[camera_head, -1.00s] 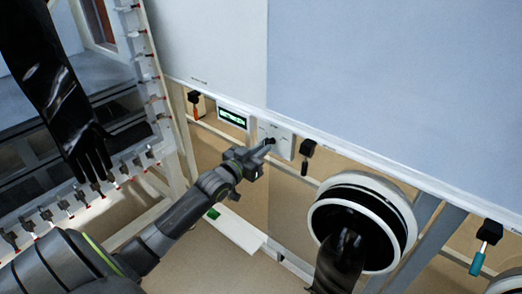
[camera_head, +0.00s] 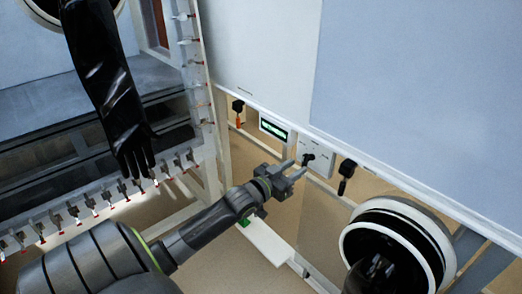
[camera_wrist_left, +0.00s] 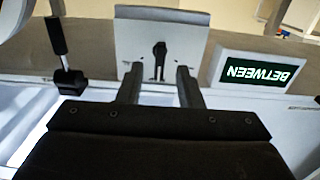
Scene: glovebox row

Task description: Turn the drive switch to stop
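The drive switch is a pale plate (camera_head: 318,148) with a black knob (camera_head: 308,158) on the panel strip under the large white and blue-grey panels. In the left wrist view the plate (camera_wrist_left: 190,40) and its black knob (camera_wrist_left: 160,50) lie straight ahead, beyond the gap between my fingers. A small display (camera_head: 274,130) beside it glows green; in the left wrist view the display (camera_wrist_left: 255,72) reads BETWEEN upside down. My left gripper (camera_head: 297,170) is open and empty, just short of the knob and apart from it. My right gripper is out of view.
A black-handled toggle (camera_head: 347,172) hangs right of the switch, and an orange-handled one (camera_head: 238,112) left of the display. A round glove port (camera_head: 402,245) is at lower right. A black glove (camera_head: 105,90) hangs at left above a row of small valves.

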